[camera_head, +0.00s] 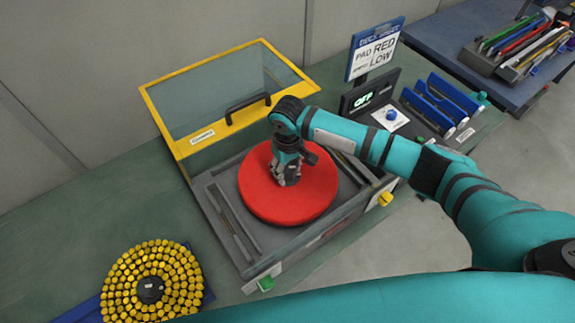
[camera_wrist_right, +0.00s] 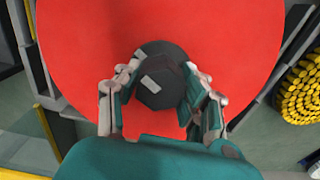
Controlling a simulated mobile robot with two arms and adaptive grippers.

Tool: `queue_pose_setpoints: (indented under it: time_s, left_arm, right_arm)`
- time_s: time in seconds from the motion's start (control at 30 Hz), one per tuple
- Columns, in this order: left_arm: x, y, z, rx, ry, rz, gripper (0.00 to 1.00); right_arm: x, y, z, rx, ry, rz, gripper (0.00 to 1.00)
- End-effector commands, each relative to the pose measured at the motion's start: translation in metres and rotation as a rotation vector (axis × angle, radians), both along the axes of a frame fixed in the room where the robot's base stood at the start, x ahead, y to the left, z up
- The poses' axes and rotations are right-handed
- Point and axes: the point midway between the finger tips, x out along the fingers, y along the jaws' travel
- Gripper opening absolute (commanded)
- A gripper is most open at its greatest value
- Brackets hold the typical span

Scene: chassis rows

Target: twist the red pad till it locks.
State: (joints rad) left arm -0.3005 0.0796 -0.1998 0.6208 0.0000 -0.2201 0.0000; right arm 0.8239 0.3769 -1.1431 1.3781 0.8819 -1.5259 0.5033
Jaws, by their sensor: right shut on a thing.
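The red pad (camera_head: 262,196) is a round red disc lying flat in an open grey box (camera_head: 216,180) in the head view. It fills much of the right wrist view (camera_wrist_right: 80,60). A dark knob (camera_wrist_right: 158,92) with a light mark on it stands at the pad's centre. My right gripper (camera_head: 288,180) reaches down over the pad's middle. In the right wrist view its two fingers (camera_wrist_right: 162,100) are closed around the knob from both sides. My left gripper is not in view.
The box's yellow-framed lid (camera_head: 215,90) stands raised behind the pad. A round cluster of yellow pieces (camera_head: 178,265) lies at the front left. Blue holders (camera_head: 440,100) stand to the right.

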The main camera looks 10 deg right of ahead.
Motion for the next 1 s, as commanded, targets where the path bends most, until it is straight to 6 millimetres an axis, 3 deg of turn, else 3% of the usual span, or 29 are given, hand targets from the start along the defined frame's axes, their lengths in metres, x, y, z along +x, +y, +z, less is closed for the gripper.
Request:
queue_pose_setpoints:
  time_s: [0.23,0.27,0.47,0.77,0.87,1.0]
  left_arm:
    - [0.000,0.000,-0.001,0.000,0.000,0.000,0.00]
    - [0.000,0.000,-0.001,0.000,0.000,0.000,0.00]
    - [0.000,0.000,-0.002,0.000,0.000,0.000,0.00]
    - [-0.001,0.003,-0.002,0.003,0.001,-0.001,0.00]
    - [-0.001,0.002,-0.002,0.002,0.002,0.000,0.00]
    - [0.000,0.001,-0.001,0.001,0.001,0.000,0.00]
  right_arm:
    - [-0.001,0.000,-0.004,-0.001,0.003,-0.395,0.00]
    - [-0.001,0.000,-0.003,-0.002,0.002,-0.412,0.41]
    - [-0.001,0.000,-0.003,-0.002,0.002,-0.400,0.67]
    - [-0.002,-0.001,-0.003,-0.004,0.005,-0.398,0.67]
    - [-0.001,-0.001,0.004,-0.002,0.004,-0.398,0.67]
    - [0.000,0.000,0.029,0.002,-0.001,-0.397,0.67]
